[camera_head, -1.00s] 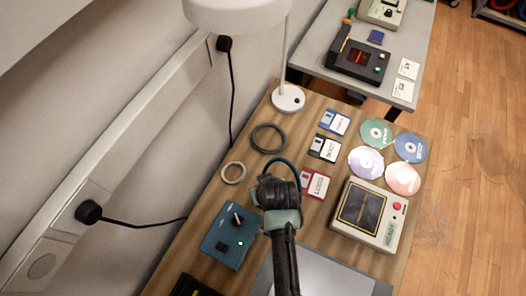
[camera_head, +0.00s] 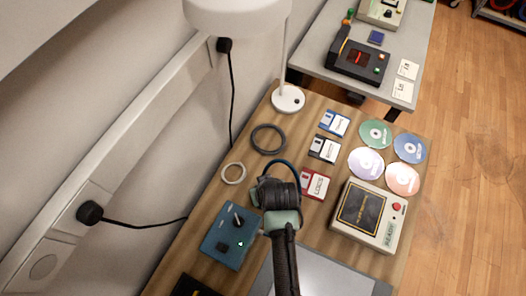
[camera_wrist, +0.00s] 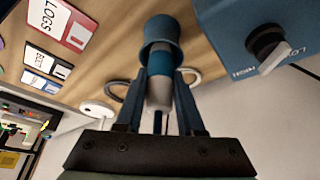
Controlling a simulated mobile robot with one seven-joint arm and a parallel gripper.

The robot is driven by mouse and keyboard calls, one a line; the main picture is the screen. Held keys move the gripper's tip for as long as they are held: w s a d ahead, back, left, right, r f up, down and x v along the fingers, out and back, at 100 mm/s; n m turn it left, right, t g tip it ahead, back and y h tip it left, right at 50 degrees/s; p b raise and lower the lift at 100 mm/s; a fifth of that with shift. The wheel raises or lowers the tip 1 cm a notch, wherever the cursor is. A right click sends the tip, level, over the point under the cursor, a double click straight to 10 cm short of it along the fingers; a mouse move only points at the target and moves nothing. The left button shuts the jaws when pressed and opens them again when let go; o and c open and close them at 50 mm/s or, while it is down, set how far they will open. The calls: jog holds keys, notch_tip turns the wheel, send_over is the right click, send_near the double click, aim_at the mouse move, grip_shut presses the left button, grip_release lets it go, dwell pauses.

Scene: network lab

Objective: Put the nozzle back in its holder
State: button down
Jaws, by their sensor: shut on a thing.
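The nozzle (camera_wrist: 159,92) is a pale grey piece with a blue band, between the two fingers of my gripper (camera_wrist: 161,80) in the wrist view. My gripper is shut on it. A blue ring-shaped holder (camera_wrist: 160,32) shows just beyond the fingertips. The banded end of the nozzle lines up with the ring and overlaps it in the picture; I cannot tell whether it is inside. In the head view my wrist hides the nozzle and holder. The blue control box (camera_head: 231,236) with a knob stands beside my gripper; it also shows in the wrist view (camera_wrist: 252,40).
Floppy disks (camera_head: 316,183), several discs (camera_head: 366,162) and a beige device (camera_head: 368,215) lie right of my arm. A dark ring (camera_head: 268,139), a pale ring (camera_head: 233,173) and a lamp base (camera_head: 288,99) are beyond. A grey panel (camera_head: 320,270) lies in front.

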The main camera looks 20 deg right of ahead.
jog(key=shift+f, duration=0.35)
dwell(0.3)
jog(key=shift+c, duration=1)
grip_release()
jog(key=shift+r+p, duration=3.75)
jog(key=shift+r, duration=0.25)
